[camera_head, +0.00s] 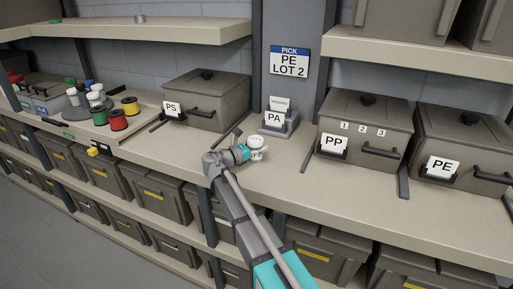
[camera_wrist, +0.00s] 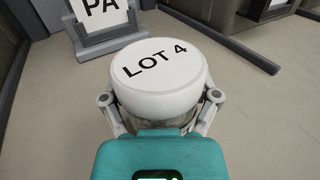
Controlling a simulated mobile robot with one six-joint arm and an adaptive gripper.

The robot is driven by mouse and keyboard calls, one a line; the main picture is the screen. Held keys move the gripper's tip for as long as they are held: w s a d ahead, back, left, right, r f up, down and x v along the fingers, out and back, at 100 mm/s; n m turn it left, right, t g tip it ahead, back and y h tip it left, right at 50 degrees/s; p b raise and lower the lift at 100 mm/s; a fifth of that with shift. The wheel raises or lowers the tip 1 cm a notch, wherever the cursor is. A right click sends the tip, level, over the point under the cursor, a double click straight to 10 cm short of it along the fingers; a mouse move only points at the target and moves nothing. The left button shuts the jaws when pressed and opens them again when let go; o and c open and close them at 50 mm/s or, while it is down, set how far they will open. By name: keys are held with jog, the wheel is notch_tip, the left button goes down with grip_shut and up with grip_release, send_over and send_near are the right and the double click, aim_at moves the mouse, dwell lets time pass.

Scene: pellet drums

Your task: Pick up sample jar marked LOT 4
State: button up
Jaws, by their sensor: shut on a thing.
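The sample jar has a white lid marked LOT 4 (camera_wrist: 157,73) and fills the middle of the wrist view. My gripper (camera_wrist: 160,108) is shut on it, with one finger on each side just below the lid. The jar's lower body is mostly hidden by the lid and my gripper. In the head view the white jar (camera_head: 256,142) is at the tip of my gripper (camera_head: 251,151), over the shelf in front of the PA card stand. I cannot tell whether the jar touches the shelf.
The PA card stand (camera_head: 278,122) is just behind the jar. Grey bins marked PS (camera_head: 212,100), PP (camera_head: 363,135) and PE (camera_head: 470,150) stand along the shelf (camera_head: 275,180). A tray (camera_head: 140,123) with colored spools and small jars is at left. A sign (camera_head: 289,61) reads PICK PE LOT 2.

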jog(key=shift+r, duration=0.2)
jog(key=shift+r+p, duration=0.7)
jog(key=shift+p, duration=0.2)
jog(key=s+a+r+p, duration=0.1)
jog(key=s+r+p, duration=1)
jog(key=s, duration=0.3)
jog(key=shift+a, duration=0.25)
